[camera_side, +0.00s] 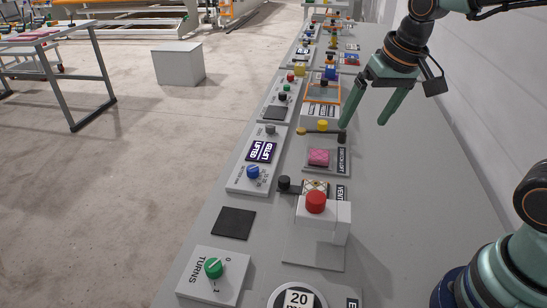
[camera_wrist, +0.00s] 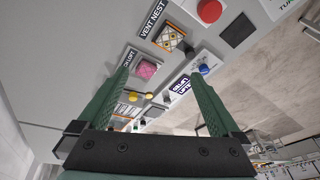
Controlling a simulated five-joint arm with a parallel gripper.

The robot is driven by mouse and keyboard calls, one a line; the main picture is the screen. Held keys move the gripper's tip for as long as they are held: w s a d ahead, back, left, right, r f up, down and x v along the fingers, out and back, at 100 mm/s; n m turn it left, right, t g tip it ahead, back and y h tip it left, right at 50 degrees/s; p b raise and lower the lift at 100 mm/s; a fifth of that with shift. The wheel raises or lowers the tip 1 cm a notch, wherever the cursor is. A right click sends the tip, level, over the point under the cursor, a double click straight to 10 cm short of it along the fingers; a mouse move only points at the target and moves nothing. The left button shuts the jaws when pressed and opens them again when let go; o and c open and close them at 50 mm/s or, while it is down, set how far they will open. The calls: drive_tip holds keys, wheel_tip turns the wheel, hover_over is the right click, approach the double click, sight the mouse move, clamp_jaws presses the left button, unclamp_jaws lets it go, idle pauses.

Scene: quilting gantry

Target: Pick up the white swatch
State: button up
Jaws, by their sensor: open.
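I cannot make out a plain white swatch in either view. A pink quilted swatch (camera_side: 318,157) lies on a small station plate, and it also shows in the wrist view (camera_wrist: 147,69). A swatch with an orange lattice on a pale ground (camera_wrist: 169,38) lies at the station marked VENT NEST; in the side view it is partly hidden behind the red-button block. My gripper (camera_side: 364,126) has green fingers spread apart, with nothing between them. It is above the bench, to the right of and beyond the pink swatch. In the wrist view its fingers (camera_wrist: 160,75) frame the pink swatch from both sides.
A block with a red button (camera_side: 316,201) stands nearer than the pink swatch. A blue knob panel (camera_side: 252,172), a dark square pad (camera_side: 233,222) and a green knob panel (camera_side: 214,267) line the left edge. The bench's right side is largely clear beside the wall.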

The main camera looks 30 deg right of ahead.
drive_tip(key=w+a+f+m+g, duration=0.2)
drive_tip(key=w+f+m, duration=0.1)
drive_tip(key=w+f, duration=0.15)
drive_tip(key=m+g, duration=0.2)
drive_tip(key=m, duration=0.1)
hover_over(315, 188)
wheel_tip(315, 188, down, 6)
drive_tip(key=r, duration=0.1)
wheel_tip(315, 188, down, 13)
drive_tip(key=shift+r, duration=0.1)
drive_tip(key=c, duration=1.4)
drive_tip(key=shift+r, duration=0.2)
